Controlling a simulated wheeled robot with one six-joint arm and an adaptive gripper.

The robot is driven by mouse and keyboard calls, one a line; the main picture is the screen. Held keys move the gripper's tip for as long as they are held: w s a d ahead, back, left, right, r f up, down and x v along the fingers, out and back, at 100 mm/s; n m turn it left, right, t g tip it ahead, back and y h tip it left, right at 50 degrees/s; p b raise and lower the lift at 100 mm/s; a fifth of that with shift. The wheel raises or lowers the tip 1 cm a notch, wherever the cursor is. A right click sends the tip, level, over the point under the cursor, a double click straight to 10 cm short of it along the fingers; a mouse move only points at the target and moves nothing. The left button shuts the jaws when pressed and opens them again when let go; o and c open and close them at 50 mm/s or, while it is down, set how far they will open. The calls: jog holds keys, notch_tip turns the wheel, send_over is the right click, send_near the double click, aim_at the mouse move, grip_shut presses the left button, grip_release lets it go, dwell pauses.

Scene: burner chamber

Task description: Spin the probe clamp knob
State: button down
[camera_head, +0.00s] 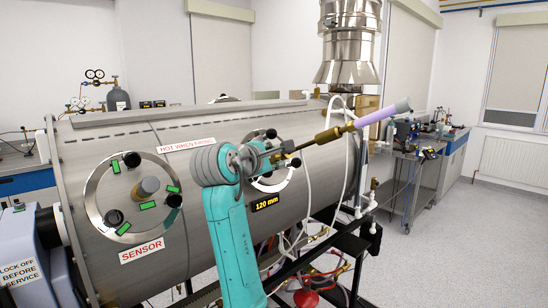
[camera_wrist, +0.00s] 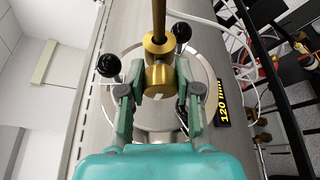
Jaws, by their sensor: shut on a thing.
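The probe (camera_head: 370,118) is a long rod with a brass fitting and a pale purple and white end. It slants up to the right in front of the steel chamber. The brass clamp piece at its lower end, the probe clamp knob (camera_wrist: 158,78), shows in the wrist view with the brass rod (camera_wrist: 159,22) running up from it. My gripper (camera_wrist: 158,74) has one green finger on each side of this brass piece and is shut on it. In the head view my gripper (camera_head: 274,155) is at the right port, and its fingers partly hide the clamp.
Black knobs (camera_wrist: 108,66) sit on the port ring close beside my fingers. A "120 mm" display (camera_head: 266,203) is just below the port. White hoses (camera_head: 345,180) hang to the right. A left port (camera_head: 133,198) carries more black knobs. Floor is clear at far right.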

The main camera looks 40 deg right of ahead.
jog(key=c, duration=0.8)
grip_release()
jog(key=shift+a, duration=0.15)
jog(key=v, duration=1.1)
jog(key=shift+s+a, duration=0.15)
jog(key=shift+a, duration=0.2)
